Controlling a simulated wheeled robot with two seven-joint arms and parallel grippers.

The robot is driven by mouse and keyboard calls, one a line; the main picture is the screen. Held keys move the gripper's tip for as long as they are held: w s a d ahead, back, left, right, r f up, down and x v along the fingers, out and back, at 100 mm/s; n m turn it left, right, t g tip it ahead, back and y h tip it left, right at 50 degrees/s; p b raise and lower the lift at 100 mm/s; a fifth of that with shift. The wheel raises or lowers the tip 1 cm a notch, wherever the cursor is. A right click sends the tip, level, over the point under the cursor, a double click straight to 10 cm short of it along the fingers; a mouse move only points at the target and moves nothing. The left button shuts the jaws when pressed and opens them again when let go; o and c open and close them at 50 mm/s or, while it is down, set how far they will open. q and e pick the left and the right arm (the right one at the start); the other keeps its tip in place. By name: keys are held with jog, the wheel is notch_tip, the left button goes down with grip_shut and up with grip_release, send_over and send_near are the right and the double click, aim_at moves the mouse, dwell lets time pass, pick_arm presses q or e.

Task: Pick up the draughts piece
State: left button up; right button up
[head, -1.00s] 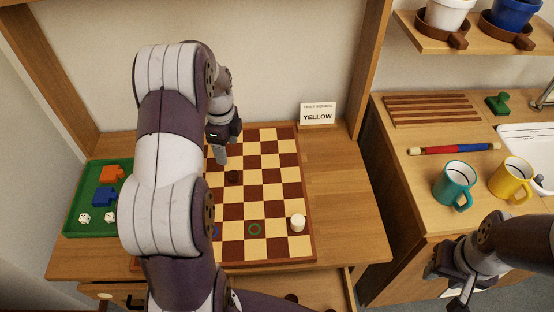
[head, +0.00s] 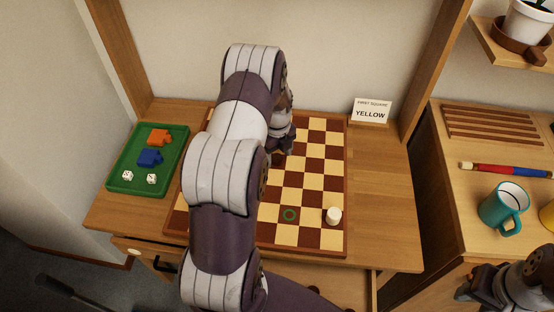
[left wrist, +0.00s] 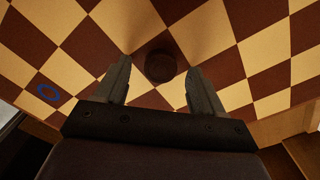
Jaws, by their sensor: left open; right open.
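A dark round draughts piece (left wrist: 160,66) stands on the chequered board (left wrist: 225,60) in the left wrist view. My left gripper (left wrist: 157,72) is open, with one finger on each side of the piece in that view; I cannot tell whether either finger touches it. In the head view my left gripper (head: 277,150) is low over the far part of the board, and my arm hides the dark piece. A white piece (head: 333,216) stands near the board's front right corner. My right gripper (head: 472,286) is open and empty at the lower right.
A green tray (head: 118,178) with an orange block, a blue block and two dice lies left of the board. A "YELLOW" sign (head: 371,110) stands behind. A green ring (head: 289,214) and a blue ring (left wrist: 48,92) mark squares. A teal mug (head: 502,208) is on the right counter.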

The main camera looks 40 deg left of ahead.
pick_arm(q)
jog(key=shift+f, duration=0.35)
jog(key=shift+r, duration=0.1)
jog(key=shift+c, duration=1)
jog(key=c, duration=0.9)
jog(key=shift+c, duration=0.2)
